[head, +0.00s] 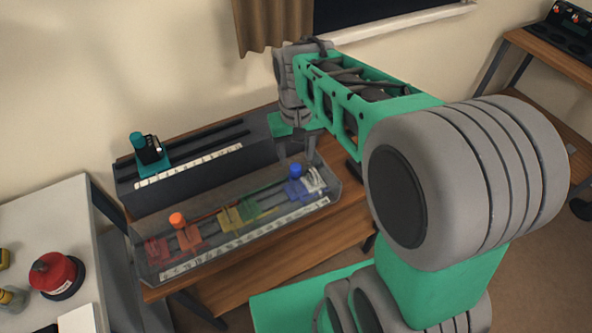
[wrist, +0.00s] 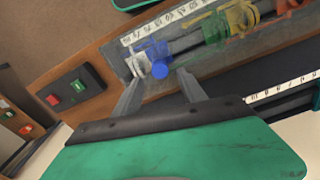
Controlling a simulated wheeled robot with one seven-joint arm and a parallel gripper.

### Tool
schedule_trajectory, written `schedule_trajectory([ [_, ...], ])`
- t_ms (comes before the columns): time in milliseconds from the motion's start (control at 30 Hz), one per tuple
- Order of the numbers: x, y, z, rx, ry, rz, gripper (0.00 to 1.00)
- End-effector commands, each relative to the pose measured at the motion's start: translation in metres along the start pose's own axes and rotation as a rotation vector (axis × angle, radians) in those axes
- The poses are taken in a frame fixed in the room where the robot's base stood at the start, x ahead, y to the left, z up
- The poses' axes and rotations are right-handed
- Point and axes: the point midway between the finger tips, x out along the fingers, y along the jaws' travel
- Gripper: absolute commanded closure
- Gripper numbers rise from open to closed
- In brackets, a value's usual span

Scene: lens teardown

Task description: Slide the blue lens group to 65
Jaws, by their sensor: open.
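The blue lens group (head: 298,188) sits near the right end of the rail inside a long clear-walled case (head: 150,262), with a round blue knob (head: 296,169) on top. The knob also shows in the wrist view (wrist: 163,69), just beyond my fingertips. My gripper (head: 297,153) is open above and behind the knob; in the wrist view its two fingers (wrist: 160,88) spread either side of the knob's near side, and I cannot tell whether they touch it. A white number scale (head: 245,238) runs along the case's front; its figures are too small to read.
A pale, whitish part (head: 315,180) stands right of the blue group. Yellow (head: 240,214), orange (head: 188,235) and red (head: 157,249) parts sit leftward on the rail. A dark slotted unit (head: 200,165) with a teal slider (head: 150,152) stands behind. A red-and-green button box (wrist: 66,92) is nearby.

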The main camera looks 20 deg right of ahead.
Motion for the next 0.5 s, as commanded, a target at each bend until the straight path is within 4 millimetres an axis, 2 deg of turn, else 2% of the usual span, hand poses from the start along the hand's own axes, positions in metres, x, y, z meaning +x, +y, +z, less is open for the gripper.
schedule_trajectory([
  [33,-0.02,-0.001,-0.012,0.008,0.018,-0.001,0.51],
  [100,-0.037,-0.001,-0.014,0.025,0.004,-0.001,0.51],
  [167,-0.032,-0.001,-0.003,0.038,-0.038,0.001,0.51],
  [267,-0.023,-0.001,0.0,0.048,-0.047,0.001,0.51],
  [500,0.022,0.0,0.002,0.048,-0.046,0.001,0.51],
])
